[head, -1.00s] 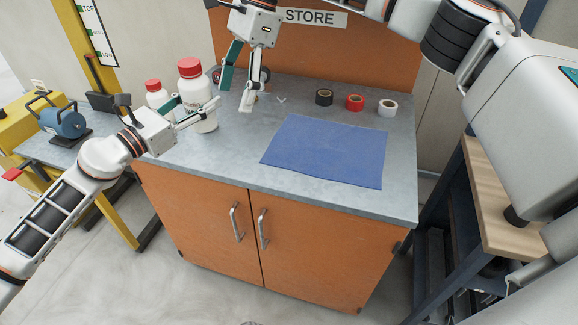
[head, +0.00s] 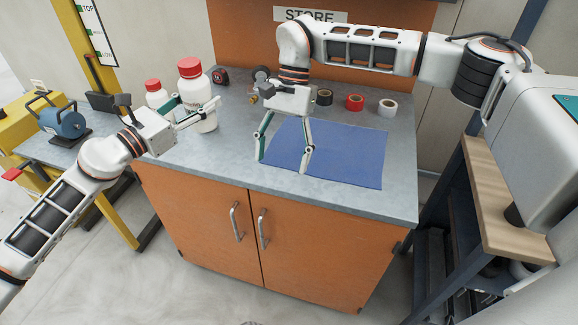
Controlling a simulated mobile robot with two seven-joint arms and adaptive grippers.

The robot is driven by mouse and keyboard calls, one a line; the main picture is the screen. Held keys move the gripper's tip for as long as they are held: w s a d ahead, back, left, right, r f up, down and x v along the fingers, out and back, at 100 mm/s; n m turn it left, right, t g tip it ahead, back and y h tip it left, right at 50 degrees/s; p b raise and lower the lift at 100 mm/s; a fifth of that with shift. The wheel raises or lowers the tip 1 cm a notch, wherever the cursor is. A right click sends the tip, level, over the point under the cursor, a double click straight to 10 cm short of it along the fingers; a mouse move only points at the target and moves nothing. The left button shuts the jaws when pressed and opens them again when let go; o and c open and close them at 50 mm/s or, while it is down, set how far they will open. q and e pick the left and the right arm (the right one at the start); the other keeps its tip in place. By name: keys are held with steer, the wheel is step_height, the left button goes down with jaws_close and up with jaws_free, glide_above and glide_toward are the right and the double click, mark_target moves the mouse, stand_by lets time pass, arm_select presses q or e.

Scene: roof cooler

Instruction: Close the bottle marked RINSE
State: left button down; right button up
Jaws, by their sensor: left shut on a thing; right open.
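A large white bottle (head: 207,124) with a red cap (head: 189,67) stands on the grey counter at the left; its label is partly hidden and I cannot read it for certain. The cap sits on its top; I cannot tell how tight it is. My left gripper (head: 197,112) is shut on this bottle's body. A smaller white bottle (head: 155,96) with a red cap (head: 152,85) stands just left of it, partly hidden by my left gripper. My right gripper (head: 282,160) is open and empty, pointing down over the left part of the blue mat, well right of the bottles.
The blue mat (head: 345,155) lies on the counter (head: 225,160). Black (head: 324,97), red (head: 355,102) and white (head: 387,107) tape rolls stand behind it. A tape measure (head: 221,76) and a small round item (head: 261,73) lie at the back. The counter's front right is clear.

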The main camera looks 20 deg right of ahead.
steer(key=shift+s+d+f+n, duration=0.3)
steer(key=shift+s+f, duration=0.15)
steer(key=shift+f, duration=0.15)
steer(key=shift+s+d+f+n, duration=0.3)
steer(key=shift+s+f, duration=0.15)
steer(key=shift+f, duration=0.1)
arm_select(q)
steer(key=c, duration=1)
jaws_free()
steer(key=shift+c, duration=0.2)
steer(key=v, duration=1.2)
